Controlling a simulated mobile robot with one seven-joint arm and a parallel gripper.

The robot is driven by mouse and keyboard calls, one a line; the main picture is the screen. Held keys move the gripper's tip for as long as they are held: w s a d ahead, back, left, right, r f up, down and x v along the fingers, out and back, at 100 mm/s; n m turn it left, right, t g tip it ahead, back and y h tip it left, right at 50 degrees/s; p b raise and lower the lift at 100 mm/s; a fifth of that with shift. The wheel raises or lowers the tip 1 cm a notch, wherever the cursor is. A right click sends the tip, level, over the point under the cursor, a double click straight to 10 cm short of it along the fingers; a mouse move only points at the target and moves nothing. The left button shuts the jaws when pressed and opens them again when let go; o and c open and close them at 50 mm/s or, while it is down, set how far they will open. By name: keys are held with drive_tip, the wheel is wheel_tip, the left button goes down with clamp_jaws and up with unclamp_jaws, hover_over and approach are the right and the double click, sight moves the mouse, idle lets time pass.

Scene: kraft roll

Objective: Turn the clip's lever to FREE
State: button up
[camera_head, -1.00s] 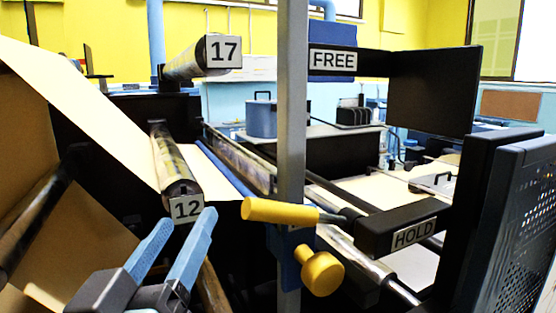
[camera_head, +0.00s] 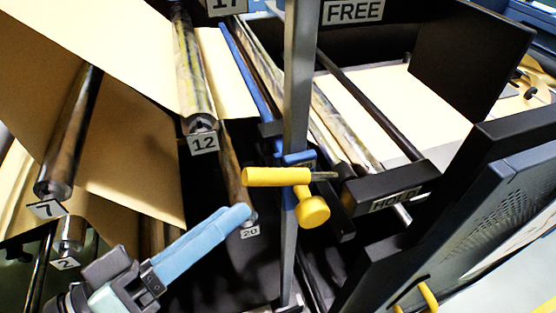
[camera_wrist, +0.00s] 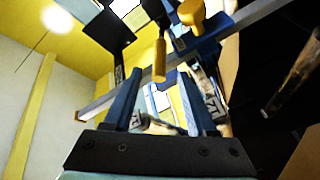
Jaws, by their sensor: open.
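The clip is a blue clamp (camera_head: 297,160) on an upright grey bar (camera_head: 297,80). Its lever (camera_head: 277,177) has a yellow handle pointing left, and its thin rod points right towards the block with the HOLD label (camera_head: 398,200). A yellow knob (camera_head: 312,208) hangs below. The FREE label (camera_head: 353,11) is higher up, on a black arm. My gripper (camera_head: 243,213) is open and empty, below and left of the handle, its blue fingers nearly overlapping here. In the wrist view the handle (camera_wrist: 160,60) appears between the fingertips (camera_wrist: 160,75), seemingly beyond them; contact is not visible.
Rollers with tags 12 (camera_head: 203,143), 7 (camera_head: 45,209) and 20 (camera_head: 250,232) stick out at the left and below. Brown kraft paper (camera_head: 120,140) hangs behind them. A dark grey panel (camera_head: 490,210) stands close on the right.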

sight(271, 182)
drive_tip(key=p+x, duration=0.2)
drive_tip(key=x, duration=0.6)
drive_tip(key=shift+r+p, duration=0.1)
drive_tip(key=shift+p, duration=0.2)
drive_tip(key=shift+w+d, duration=0.35)
clamp_jaws()
idle(0.6)
